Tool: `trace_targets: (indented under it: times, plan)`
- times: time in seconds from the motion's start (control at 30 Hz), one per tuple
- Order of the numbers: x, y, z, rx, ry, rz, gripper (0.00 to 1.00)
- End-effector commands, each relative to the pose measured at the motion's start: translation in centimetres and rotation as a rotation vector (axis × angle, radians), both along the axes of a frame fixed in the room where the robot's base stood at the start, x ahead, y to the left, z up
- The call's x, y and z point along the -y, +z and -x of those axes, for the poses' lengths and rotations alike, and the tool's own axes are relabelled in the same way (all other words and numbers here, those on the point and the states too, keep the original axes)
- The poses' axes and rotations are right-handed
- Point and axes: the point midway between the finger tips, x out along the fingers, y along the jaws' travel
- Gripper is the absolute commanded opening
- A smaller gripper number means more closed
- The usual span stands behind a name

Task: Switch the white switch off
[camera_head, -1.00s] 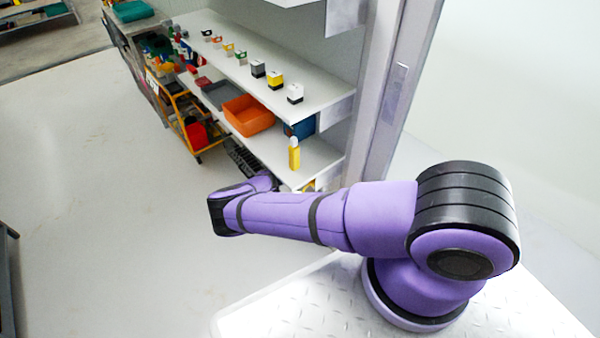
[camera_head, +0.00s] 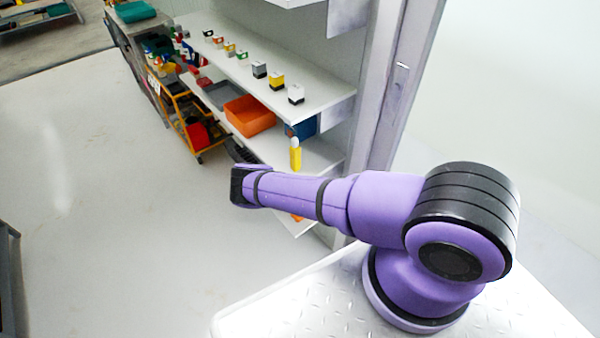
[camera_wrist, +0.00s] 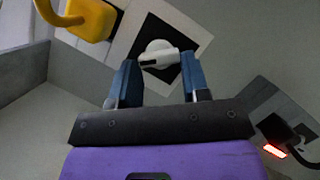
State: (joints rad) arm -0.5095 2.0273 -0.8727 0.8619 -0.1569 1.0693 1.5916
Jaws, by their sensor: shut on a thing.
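The white switch (camera_wrist: 158,46) shows in the wrist view as a round white knob with a bar handle on a black square plate with a pale border. The handle lies across the space between the two blue fingers of my gripper (camera_wrist: 159,60). My gripper is shut on this handle at its fingertips. Part of the handle's ends is hidden by the fingers. In the head view my forearm reaches left toward the shelves, and the contact with the switch cannot be made out there.
A yellow switch (camera_wrist: 90,18) is close at upper left in the wrist view. A black-handled item with a lit red strip (camera_wrist: 275,151) is at lower right. In the head view, shelves hold an orange bin (camera_head: 249,115), a yellow bottle (camera_head: 295,156) and several small blocks.

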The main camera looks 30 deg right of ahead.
Motion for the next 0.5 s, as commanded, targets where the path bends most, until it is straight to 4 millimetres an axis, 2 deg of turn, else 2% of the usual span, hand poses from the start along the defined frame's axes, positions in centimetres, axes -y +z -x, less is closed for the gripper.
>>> trace_targets:
  times: [0.2, 0.5]
  plan:
    - [-0.07, -0.21, -0.17, -0.121, 0.001, 0.021, 0.19]
    - [-0.12, -0.23, -0.24, -0.199, 0.002, 0.038, 0.19]
